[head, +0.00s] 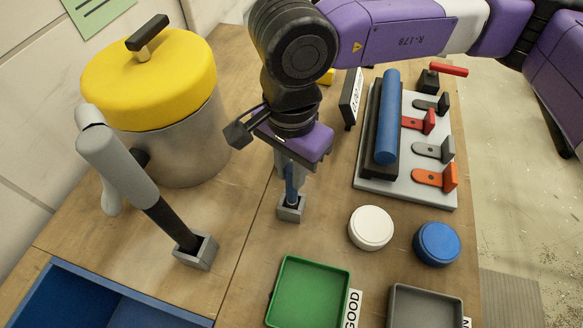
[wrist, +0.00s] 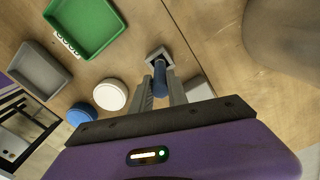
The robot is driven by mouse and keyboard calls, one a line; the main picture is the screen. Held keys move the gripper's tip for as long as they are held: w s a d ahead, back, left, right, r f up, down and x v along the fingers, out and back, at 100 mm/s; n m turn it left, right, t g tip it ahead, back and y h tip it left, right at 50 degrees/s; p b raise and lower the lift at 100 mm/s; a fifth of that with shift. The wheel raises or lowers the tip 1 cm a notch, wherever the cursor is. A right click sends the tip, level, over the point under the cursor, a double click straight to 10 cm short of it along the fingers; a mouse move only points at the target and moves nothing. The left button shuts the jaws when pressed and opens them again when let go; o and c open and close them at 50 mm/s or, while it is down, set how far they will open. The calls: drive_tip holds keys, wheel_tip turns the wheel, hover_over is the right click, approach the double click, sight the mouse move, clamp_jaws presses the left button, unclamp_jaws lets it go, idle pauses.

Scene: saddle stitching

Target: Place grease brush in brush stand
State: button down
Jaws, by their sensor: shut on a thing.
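My gripper (head: 291,172) points down, shut on a blue-handled brush (head: 291,190). The wrist view shows the blue brush (wrist: 160,76) between the two grey fingers (wrist: 161,92). Below it is a small grey square stand (head: 291,211) with an open top, also in the wrist view (wrist: 154,53). The lower end of the brush is at the stand's opening; how deep it sits cannot be told. The fingers and the gripper body hide the brush's upper part.
A grey tool (head: 125,170) stands in another grey socket (head: 196,254) to the left, near a yellow-lidded pot (head: 150,75). To the right are white (head: 371,227) and blue (head: 437,243) round pieces and a panel (head: 430,188). A green tray (head: 310,293) is in front.

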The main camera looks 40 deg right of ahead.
drive_tip(key=shift+f, duration=0.15)
drive_tip(key=c, duration=1.3)
unclamp_jaws()
wheel_tip(320, 180, up, 12)
drive_tip(key=b, duration=0.1)
drive_tip(key=shift+r, duration=0.2)
